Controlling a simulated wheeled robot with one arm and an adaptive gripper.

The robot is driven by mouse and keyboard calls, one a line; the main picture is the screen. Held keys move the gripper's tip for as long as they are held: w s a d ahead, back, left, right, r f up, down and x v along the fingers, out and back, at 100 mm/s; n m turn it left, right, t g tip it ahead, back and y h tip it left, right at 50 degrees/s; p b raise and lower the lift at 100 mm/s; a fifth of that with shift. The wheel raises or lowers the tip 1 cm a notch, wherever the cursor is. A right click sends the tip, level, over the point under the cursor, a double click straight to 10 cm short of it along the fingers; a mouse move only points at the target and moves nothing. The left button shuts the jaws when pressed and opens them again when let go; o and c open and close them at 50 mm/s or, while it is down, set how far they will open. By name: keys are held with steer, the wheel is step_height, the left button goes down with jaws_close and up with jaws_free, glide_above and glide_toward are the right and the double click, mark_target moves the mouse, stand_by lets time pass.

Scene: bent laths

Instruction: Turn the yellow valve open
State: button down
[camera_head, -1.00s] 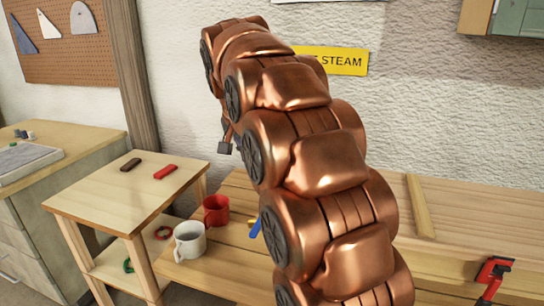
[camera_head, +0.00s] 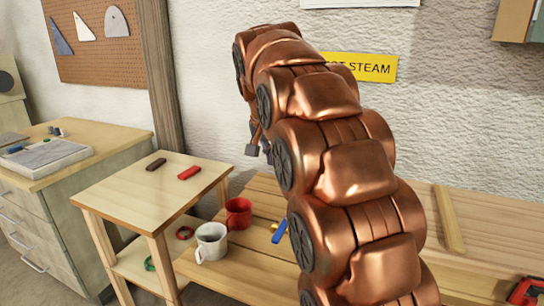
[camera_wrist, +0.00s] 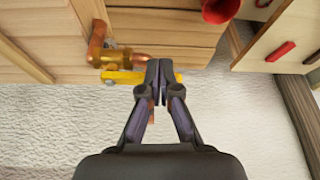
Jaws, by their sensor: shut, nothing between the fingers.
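The yellow valve handle (camera_wrist: 125,77) shows in the wrist view as a flat bar lying across the picture, beside a brass valve body (camera_wrist: 108,57) on a copper pipe (camera_wrist: 98,32). My gripper (camera_wrist: 160,68) is shut and empty. Its fingertips overlap the right part of the yellow bar in the picture; I cannot tell whether they touch it. In the head view my gripper (camera_head: 259,146) shows only in part behind my copper-coloured arm, and the valve is hidden there.
A red mug (camera_head: 238,213) and a white mug (camera_head: 211,241) stand on the wooden bench (camera_head: 245,262), near a blue object (camera_head: 280,230). A side table (camera_head: 135,205) carries a brown and a red block. A yellow steam sign (camera_head: 375,68) hangs on the wall.

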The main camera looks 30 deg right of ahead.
steer(key=shift+s, duration=0.15)
steer(key=shift+s+d, duration=0.15)
steer(key=shift+s, duration=0.5)
steer(key=s+a+r+b, duration=0.1)
steer(key=s+a+r, duration=0.3)
steer(key=r, duration=0.5)
steer(key=shift+s+a+r+b, duration=0.2)
steer(key=shift+s+a+b, duration=0.15)
steer(key=shift+a, duration=0.65)
